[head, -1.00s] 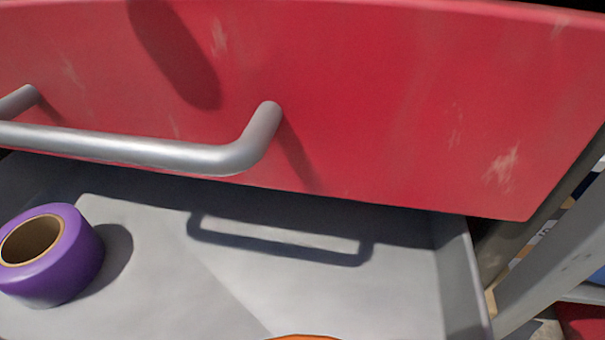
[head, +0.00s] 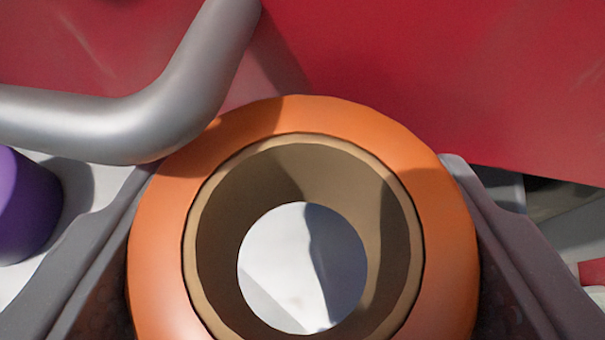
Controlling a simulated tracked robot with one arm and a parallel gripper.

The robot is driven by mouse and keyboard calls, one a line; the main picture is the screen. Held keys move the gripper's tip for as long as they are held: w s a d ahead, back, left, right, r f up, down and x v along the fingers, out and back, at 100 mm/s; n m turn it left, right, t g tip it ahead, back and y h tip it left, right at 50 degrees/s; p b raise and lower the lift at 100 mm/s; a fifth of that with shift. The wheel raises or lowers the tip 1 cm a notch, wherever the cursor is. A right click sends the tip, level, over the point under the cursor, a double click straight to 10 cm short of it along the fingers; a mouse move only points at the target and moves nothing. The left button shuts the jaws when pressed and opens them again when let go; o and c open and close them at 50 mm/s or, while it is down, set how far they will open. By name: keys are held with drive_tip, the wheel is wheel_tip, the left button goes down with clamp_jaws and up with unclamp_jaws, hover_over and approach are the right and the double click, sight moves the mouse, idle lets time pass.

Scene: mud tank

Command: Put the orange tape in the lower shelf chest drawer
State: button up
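The orange tape (head: 163,235) is a thick roll with a tan core, large in the lower middle of the head view. My gripper (head: 303,235) has one grey finger on each side of the roll and is shut on it. Through the core I see the pale grey floor of the open lower drawer (head: 295,250). The roll is above this floor; the exact height is hard to tell. A red drawer front (head: 450,70) with a grey bar handle (head: 130,125) is just behind the roll, and the handle's bend is very close to the roll's upper left edge.
A purple tape roll (head: 22,205) lies in the open drawer at the left, partly cut off by the frame. The handle sticks out at the upper left. Past the drawer's right side there is a gap with a small red thing (head: 592,272).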

drive_tip(key=shift+s+f, duration=0.1)
drive_tip(key=shift+f, duration=0.6)
drive_tip(key=shift+f, duration=0.1)
drive_tip(key=shift+f, duration=0.35)
drive_tip(key=shift+f+b, duration=0.2)
drive_tip(key=shift+b, duration=0.2)
drive_tip(key=o, duration=1)
drive_tip(key=shift+r, duration=0.15)
